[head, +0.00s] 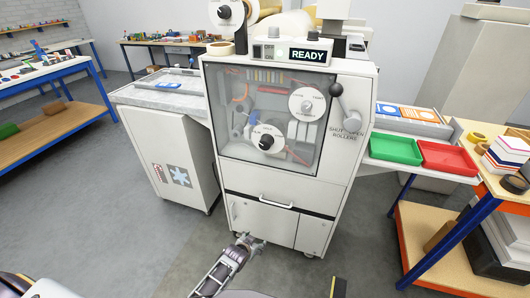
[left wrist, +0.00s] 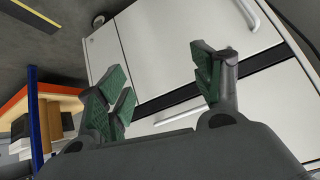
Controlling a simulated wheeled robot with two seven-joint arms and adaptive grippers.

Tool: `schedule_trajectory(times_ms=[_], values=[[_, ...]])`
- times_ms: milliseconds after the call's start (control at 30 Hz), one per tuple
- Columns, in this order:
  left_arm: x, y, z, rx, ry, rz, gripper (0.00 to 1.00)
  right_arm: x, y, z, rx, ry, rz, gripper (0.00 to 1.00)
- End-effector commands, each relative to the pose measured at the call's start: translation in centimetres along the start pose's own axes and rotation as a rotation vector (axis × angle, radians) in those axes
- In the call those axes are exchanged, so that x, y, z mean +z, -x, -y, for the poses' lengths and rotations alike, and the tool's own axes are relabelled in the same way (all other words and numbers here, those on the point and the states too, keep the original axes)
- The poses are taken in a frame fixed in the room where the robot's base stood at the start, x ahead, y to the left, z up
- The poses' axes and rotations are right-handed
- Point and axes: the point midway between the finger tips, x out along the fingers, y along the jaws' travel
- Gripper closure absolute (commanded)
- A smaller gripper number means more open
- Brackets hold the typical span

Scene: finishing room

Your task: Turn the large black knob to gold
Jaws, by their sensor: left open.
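A white machine (head: 340,75) with a glass front stands in the middle of the head view. My left gripper (head: 250,240) is low in front of the machine's lower doors, well below the knobs. In the left wrist view its green-padded fingers (left wrist: 160,88) are apart with nothing between them. My right gripper is not seen.
A lever (head: 345,105) sticks out at the machine's right front. A lit READY display (head: 307,55) is on top. A green tray (head: 395,149) and a red tray (head: 447,158) lie to the right. A white cabinet (head: 165,150) stands left. Grey floor is clear in front.

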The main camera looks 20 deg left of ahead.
Motion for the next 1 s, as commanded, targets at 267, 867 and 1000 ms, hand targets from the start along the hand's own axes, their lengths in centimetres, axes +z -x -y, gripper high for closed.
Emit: schedule_trajectory(times_ms=[267, 867, 1000], values=[[-7.2, 0.3, 1.3, -0.030, -0.003, -0.123, 0.33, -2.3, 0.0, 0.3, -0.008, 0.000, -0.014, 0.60], [-20.3, 6.1, 4.0, -0.101, -0.004, -0.378, 0.33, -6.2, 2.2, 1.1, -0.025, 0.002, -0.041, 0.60], [-22.7, 8.2, 4.5, -0.119, -0.002, -0.437, 0.33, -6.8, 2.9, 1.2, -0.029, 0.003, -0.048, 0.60]])
